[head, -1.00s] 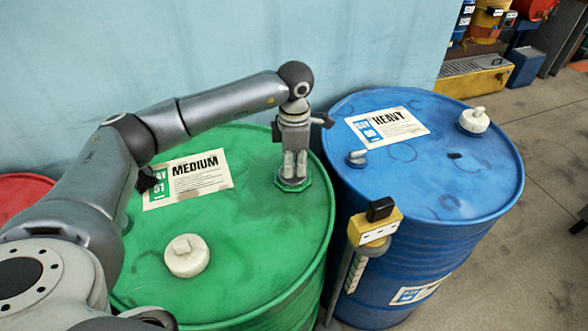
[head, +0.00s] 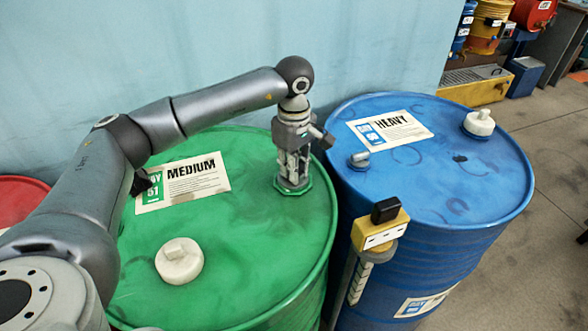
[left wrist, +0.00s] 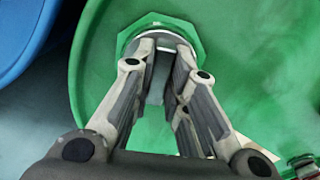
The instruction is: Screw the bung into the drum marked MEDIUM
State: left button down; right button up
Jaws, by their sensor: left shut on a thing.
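The green drum marked MEDIUM (head: 235,225) stands upright, its label (head: 182,182) on the lid. My left gripper (head: 293,178) points straight down at the lid's far right part, over a green octagonal fitting (head: 293,188). This fitting also shows around the fingertips in the left wrist view (left wrist: 190,28). The left gripper is shut on the bung (left wrist: 156,84), of which only a grey part shows between the fingers. The fingers hide how deep the bung sits in the opening. My right gripper is not in view.
A blue drum marked HEAVY (head: 440,175) stands close on the right. A yellow device with a black top (head: 380,228) stands in front, between the drums. A white cap (head: 179,261) sits on the green lid. A red drum (head: 20,200) is at left; a wall runs behind.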

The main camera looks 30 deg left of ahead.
pick_arm(q)
jog(key=shift+r, duration=0.1)
jog(key=c, duration=1.3)
grip_release()
jog(key=shift+c, duration=0.2)
